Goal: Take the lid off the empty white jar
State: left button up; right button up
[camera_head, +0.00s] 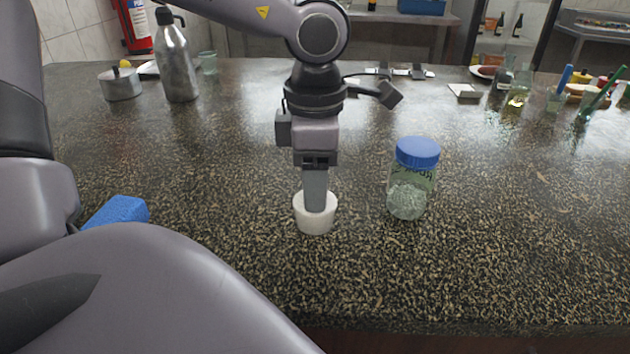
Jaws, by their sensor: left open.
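A small white jar (316,222) stands upright on the dark speckled counter (470,260), near the middle of the view. My left gripper (316,205) points straight down at the jar's top. It is open, with its fingers seen nearly edge-on, and their tips overlap the jar's upper part. I cannot tell whether they are around the rim or inside it. The jar's top is partly hidden by the fingers, so I cannot make out a separate lid. My right gripper is not in view.
A glass jar with a blue lid (417,152) stands close right of the white jar. A blue sponge-like block (118,211) lies at left. A metal bottle (175,65) and small pot (120,84) stand at back left. The counter's right front is clear.

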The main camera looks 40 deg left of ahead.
pick_arm(q)
jog(key=shift+f, duration=0.2)
grip_shut()
jog(key=shift+r, duration=0.1)
